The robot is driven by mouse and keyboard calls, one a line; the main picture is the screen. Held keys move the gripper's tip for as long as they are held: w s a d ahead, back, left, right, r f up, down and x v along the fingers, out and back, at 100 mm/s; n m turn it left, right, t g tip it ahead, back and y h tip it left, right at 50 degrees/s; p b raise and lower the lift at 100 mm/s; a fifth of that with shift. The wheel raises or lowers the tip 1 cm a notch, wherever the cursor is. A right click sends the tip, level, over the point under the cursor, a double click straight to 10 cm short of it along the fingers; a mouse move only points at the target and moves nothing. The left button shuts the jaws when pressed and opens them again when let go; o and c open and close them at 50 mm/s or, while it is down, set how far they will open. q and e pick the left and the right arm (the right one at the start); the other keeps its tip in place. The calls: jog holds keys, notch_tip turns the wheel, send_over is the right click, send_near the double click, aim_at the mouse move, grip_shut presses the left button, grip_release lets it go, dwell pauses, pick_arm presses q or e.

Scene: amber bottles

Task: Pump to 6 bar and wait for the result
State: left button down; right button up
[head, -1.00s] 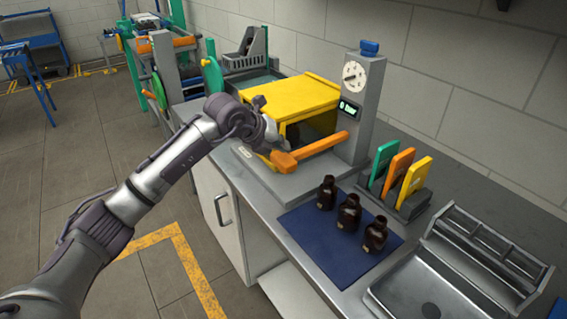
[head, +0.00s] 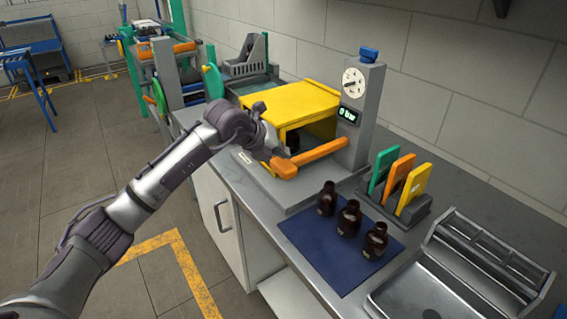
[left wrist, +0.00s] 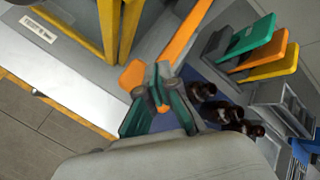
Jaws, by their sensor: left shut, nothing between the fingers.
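A grey press has a yellow hood (head: 290,100), a round dial (head: 354,83) and a small green-lit display (head: 348,115) whose digit I cannot read surely. Its orange lever (head: 320,152) slants down to a thick grip at the front left. My left gripper (head: 284,151) is shut and empty beside the grip; contact is unclear. In the left wrist view, the shut fingers (left wrist: 163,82) appear right beside the orange grip (left wrist: 132,76). Several amber bottles are in view: three stand on a blue mat (head: 305,247), one being the middle bottle (head: 349,217). My right gripper is not in view.
Green, orange and yellow plates (head: 399,185) stand in a rack behind the mat. A metal tray (head: 410,293) lies at the counter's right. A dark shape (head: 293,141) shows inside the hood. Floor left of the counter is clear.

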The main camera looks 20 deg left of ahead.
aim_at(277, 169)
pick_arm(q)
jog(key=shift+f, duration=0.1)
dwell(0.3)
jog(key=shift+f+b, duration=0.3)
jog(key=shift+b, duration=0.1)
jog(key=shift+f+b, duration=2.05)
jog(key=shift+f, duration=0.75)
dwell(1.9)
jog(key=shift+r, duration=0.1)
dwell(0.5)
jog(key=shift+r+p, duration=1.75)
jog(key=shift+r, duration=1.35)
jog(key=shift+r+p, duration=1.4)
jog(key=shift+r, duration=1.1)
